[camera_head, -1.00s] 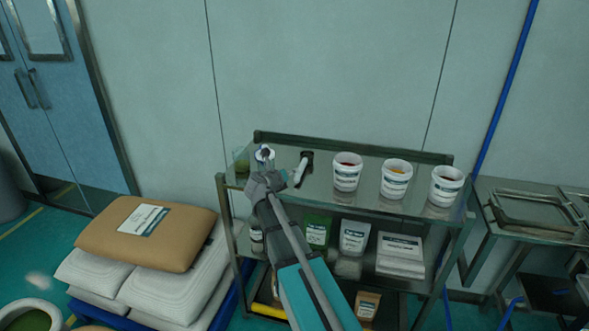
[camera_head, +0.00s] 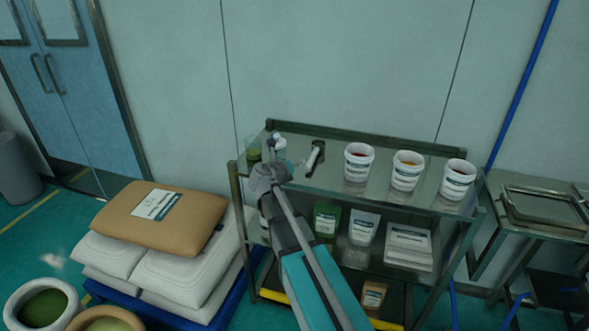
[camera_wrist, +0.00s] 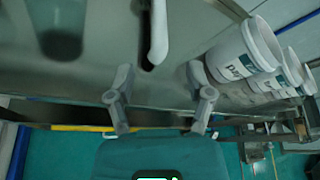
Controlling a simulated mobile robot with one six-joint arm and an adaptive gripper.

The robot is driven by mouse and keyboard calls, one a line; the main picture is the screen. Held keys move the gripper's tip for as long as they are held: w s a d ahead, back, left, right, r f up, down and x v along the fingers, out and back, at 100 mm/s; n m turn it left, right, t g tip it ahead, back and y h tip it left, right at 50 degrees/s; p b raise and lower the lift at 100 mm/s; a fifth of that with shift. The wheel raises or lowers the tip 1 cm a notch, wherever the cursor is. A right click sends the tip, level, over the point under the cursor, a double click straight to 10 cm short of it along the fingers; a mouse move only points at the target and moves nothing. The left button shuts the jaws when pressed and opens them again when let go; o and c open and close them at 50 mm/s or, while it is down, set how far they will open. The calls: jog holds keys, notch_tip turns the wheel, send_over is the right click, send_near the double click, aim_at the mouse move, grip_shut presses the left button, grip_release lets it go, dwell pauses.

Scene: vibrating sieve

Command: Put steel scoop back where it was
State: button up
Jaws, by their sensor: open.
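The steel scoop (camera_head: 315,158), with a pale handle and a dark end, lies on the top shelf of the metal rack (camera_head: 330,185), left of the white tubs. In the wrist view the pale handle (camera_wrist: 158,35) points down the picture, above the space between my fingers. My gripper (camera_head: 277,150) is over the left part of the top shelf, left of the scoop in the head view. Its two fingers are spread with nothing between them in the wrist view (camera_wrist: 160,82). The scoop is apart from the fingers.
A green-tinted glass container (camera_head: 253,149) stands at the shelf's left end, close to my gripper. Three white tubs (camera_head: 407,171) stand to the right. Lower shelves hold bags. Stacked sacks (camera_head: 160,215) are left of the rack, and a metal table (camera_head: 540,210) is right.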

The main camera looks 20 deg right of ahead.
jog(key=shift+s+f+m, duration=0.3)
jog(key=shift+s+m, duration=0.15)
jog(key=shift+m, duration=0.15)
jog(key=s+a+f+m+g+y, duration=0.3)
jog(key=s+f+m, duration=0.1)
jog(key=s+m, duration=0.4)
jog(key=s+a+f+m+g+y, duration=0.3)
jog(key=s+m, duration=0.5)
jog(key=m, duration=0.5)
jog(key=s+a+f+m+g+y, duration=0.3)
jog(key=s+m, duration=0.5)
jog(key=m, duration=0.3)
notch_tip(320, 180, down, 2)
jog(key=shift+s+a+y, duration=0.3)
jog(key=shift+a+y, duration=0.6)
jog(key=shift+a, duration=0.05)
jog(key=shift+w, duration=0.1)
